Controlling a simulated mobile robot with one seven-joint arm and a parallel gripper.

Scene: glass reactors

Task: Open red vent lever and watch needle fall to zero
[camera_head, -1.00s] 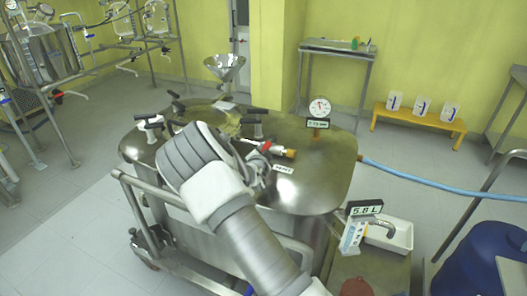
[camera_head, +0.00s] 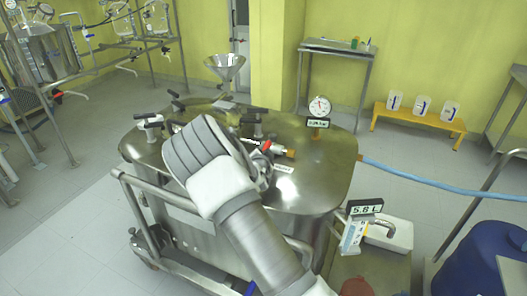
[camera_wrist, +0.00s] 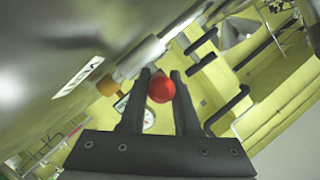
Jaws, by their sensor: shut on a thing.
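The red vent lever shows as a round red knob (camera_wrist: 161,89) between my two dark fingers in the wrist view. My gripper (camera_wrist: 162,92) is shut on it. In the head view a red part of the vent valve (camera_head: 266,146) shows on the steel vessel lid (camera_head: 310,165), just beyond my wrist, which hides most of the fingers. The round white pressure gauge (camera_head: 320,106) stands at the lid's back right with a small display below it. Its needle and digits are too small to read surely. The gauge face also shows between the fingers in the wrist view (camera_wrist: 148,118).
A blue hose (camera_head: 430,182) leaves the vessel to the right. A volume display (camera_head: 365,207) stands at front right, beside a blue drum (camera_head: 487,258). The lid's right part is clear.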

